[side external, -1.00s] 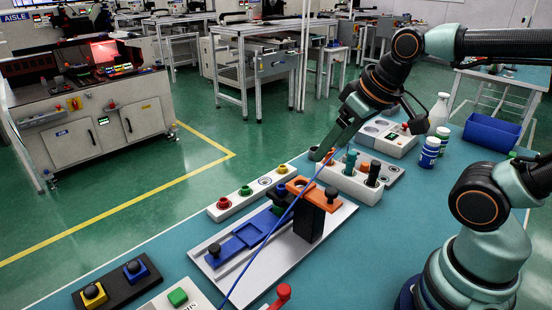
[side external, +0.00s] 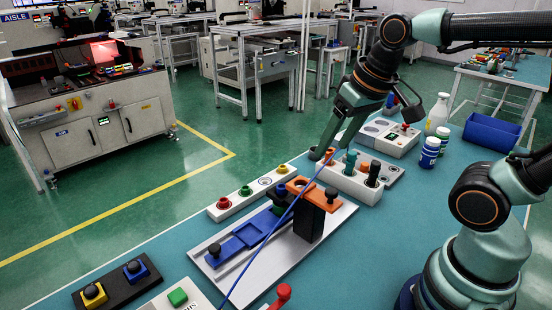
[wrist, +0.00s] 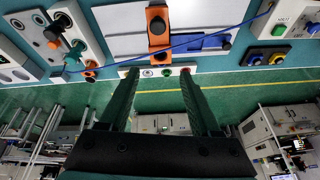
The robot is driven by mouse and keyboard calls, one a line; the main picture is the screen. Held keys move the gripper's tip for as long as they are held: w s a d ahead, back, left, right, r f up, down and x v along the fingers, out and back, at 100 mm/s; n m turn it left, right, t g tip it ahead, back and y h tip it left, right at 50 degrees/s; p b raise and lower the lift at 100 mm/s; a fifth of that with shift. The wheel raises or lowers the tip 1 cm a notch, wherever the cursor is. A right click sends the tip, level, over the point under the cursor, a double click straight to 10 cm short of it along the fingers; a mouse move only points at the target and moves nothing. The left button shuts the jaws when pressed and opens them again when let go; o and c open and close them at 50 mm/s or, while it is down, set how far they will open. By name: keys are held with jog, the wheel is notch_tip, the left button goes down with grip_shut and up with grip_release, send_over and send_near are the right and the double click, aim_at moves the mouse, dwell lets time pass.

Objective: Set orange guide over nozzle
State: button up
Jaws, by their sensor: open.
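The orange guide (side external: 314,194) lies flat on top of a black post (side external: 308,224) on a light fixture plate, with a ring-shaped end towards the left. It also shows in the wrist view (wrist: 158,16), with dark round spots on it. I cannot tell for certain which part is the nozzle. My gripper (side external: 319,154) is behind the guide in the side view, apart from it. In the wrist view my gripper (wrist: 158,72) has its two green fingers spread wide, with nothing between them.
A blue cable (side external: 270,236) crosses in front of the fixture. A white block with upright cylinders (side external: 354,182) stands right of my gripper. A button strip (side external: 247,191) lies to the left. Bottles (side external: 429,152) and a blue bin (side external: 491,132) stand at the back right.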

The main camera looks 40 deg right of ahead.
aim_at(332, 190)
jog(key=f+m+g, duration=0.1)
jog(key=f+m, duration=0.1)
jog(key=f, duration=0.1)
jog(key=f+m+g, duration=0.2)
jog(key=f, duration=0.1)
jog(key=f+m+g, duration=0.1)
jog(key=f+m, duration=0.2)
jog(key=f, duration=0.1)
jog(key=shift+s, duration=0.2)
dwell(0.3)
jog(key=shift+r, duration=0.1)
grip_shut()
dwell(1.2)
